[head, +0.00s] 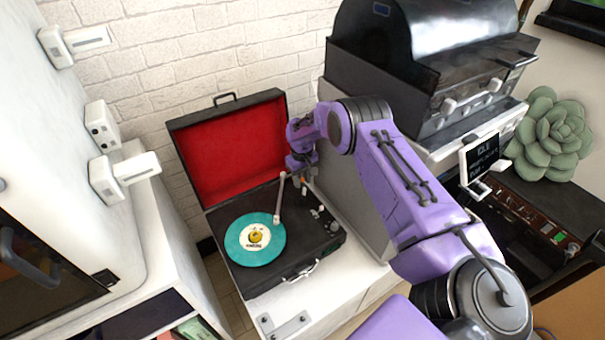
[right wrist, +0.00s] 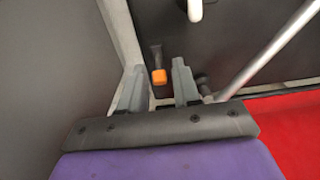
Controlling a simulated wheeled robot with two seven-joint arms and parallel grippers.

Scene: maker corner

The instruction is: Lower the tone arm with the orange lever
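The orange lever (right wrist: 158,76) shows in the right wrist view as a small orange tip on a dark stem. My right gripper (right wrist: 158,82) is open, with one grey finger on each side of the lever in the picture; I cannot tell if either touches it. In the head view the right gripper (head: 303,178) hangs over the back right of the record player (head: 270,285). The silver tone arm (head: 279,198) reaches over the right edge of the teal record (head: 240,250); whether it touches the record is unclear. My left gripper is not in view.
The red-lined lid (head: 230,150) stands open behind the player. A grey panel (right wrist: 60,80) is close on the left in the right wrist view. A large black and silver machine (head: 430,60) stands to the right. The white cabinet top (head: 335,290) is clear in front.

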